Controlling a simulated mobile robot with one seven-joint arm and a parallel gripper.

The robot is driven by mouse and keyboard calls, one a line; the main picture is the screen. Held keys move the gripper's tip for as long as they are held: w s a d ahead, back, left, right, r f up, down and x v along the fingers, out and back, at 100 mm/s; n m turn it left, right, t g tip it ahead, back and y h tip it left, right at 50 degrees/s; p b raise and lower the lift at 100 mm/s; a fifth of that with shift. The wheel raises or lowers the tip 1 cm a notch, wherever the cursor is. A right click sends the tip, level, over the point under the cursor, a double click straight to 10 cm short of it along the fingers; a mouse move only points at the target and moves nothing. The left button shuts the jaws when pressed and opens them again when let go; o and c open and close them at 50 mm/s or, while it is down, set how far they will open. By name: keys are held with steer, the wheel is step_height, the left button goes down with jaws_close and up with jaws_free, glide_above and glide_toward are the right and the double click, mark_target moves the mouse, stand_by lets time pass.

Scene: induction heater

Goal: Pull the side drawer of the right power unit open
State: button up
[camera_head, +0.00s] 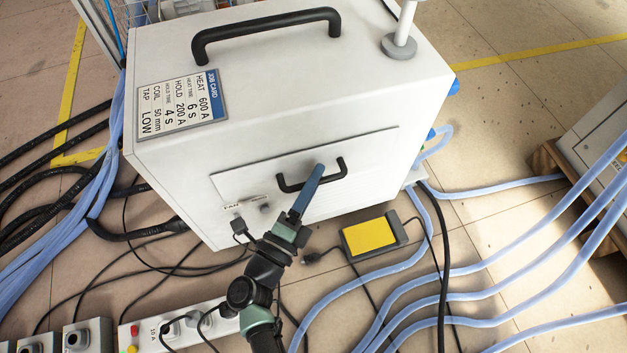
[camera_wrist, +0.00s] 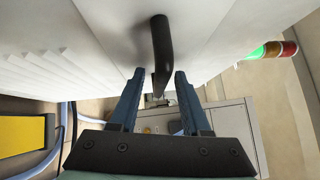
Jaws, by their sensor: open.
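The power unit is a white cabinet (camera_head: 285,95) with a job card on its top. Its side drawer front (camera_head: 236,183) is a pale panel that looks flush with the cabinet side. The black drawer handle (camera_head: 338,170) is a bowed bar on that panel. My gripper (camera_head: 319,172) is at the handle, its blue fingers reaching over the bar. In the wrist view, the open fingers (camera_wrist: 159,74) stand on either side of the black handle (camera_wrist: 160,45), with gaps showing. The head view hides part of the bar behind a finger, so contact cannot be told there.
A yellow-topped pedal (camera_head: 369,236) lies on the floor beside the cabinet. Blue hoses (camera_head: 480,262) and black cables cross the floor at right and left. A white power strip (camera_head: 180,328) lies at the front left. A larger black handle (camera_head: 268,28) is on the cabinet top.

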jaws_close()
stand_by(1.4)
